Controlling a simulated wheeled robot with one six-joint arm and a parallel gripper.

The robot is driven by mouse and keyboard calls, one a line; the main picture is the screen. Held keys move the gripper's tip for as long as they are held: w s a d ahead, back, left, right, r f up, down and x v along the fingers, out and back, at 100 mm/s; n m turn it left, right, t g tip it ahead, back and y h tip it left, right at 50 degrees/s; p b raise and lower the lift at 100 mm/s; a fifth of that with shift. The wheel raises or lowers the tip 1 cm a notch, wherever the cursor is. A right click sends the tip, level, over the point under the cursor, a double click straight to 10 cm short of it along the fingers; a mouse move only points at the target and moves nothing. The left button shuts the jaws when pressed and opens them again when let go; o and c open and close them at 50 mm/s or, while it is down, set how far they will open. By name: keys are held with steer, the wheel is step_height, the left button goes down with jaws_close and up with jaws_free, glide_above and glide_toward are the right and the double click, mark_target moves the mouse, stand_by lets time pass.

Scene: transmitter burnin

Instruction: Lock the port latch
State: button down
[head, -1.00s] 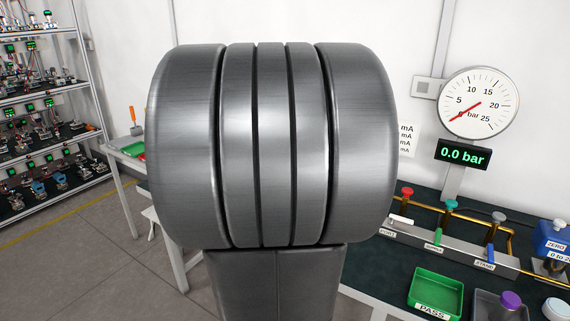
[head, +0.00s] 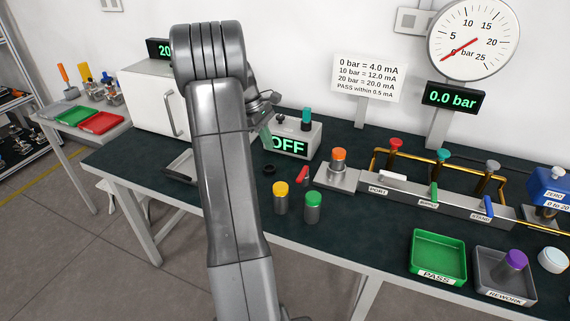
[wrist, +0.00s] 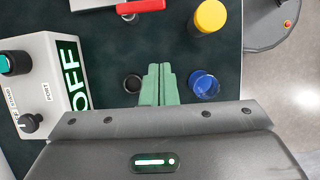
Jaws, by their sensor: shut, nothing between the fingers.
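A red latch lever (head: 303,175) stands tilted at the left of a grey port plate (head: 332,180). An orange-capped transmitter (head: 338,158) stands upright on that plate. In the wrist view the red lever (wrist: 142,6) shows at the top edge, ahead of the fingertips and apart from them. My gripper (head: 266,138) is beside the front of the OFF box, partly hidden by my arm.
The OFF box (head: 292,136) is left of the port plate. Yellow-capped (head: 280,198) and green-capped (head: 313,207) cylinders stand in front of it. A valve manifold (head: 440,200), a green PASS tray (head: 438,258) and a grey REWORK tray (head: 504,278) are right. A white cabinet (head: 150,100) is left.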

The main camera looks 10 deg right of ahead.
mark_target(302, 176)
steer(key=shift+w+f, duration=0.1)
steer(key=shift+w, duration=0.35)
steer(key=x, duration=0.9)
steer(key=shift+s+f, duration=0.1)
steer(key=shift+s, duration=0.1)
steer(key=d, duration=0.1)
steer(key=s+d, duration=0.1)
steer(key=p, duration=0.1)
steer(key=shift+s+d+f, duration=0.25)
steer(key=shift+s+d, duration=0.1)
steer(key=shift+d, duration=0.05)
steer(key=shift+s+d+f, duration=0.1)
steer(key=shift+s+d, duration=0.2)
steer(key=shift+d, duration=0.1)
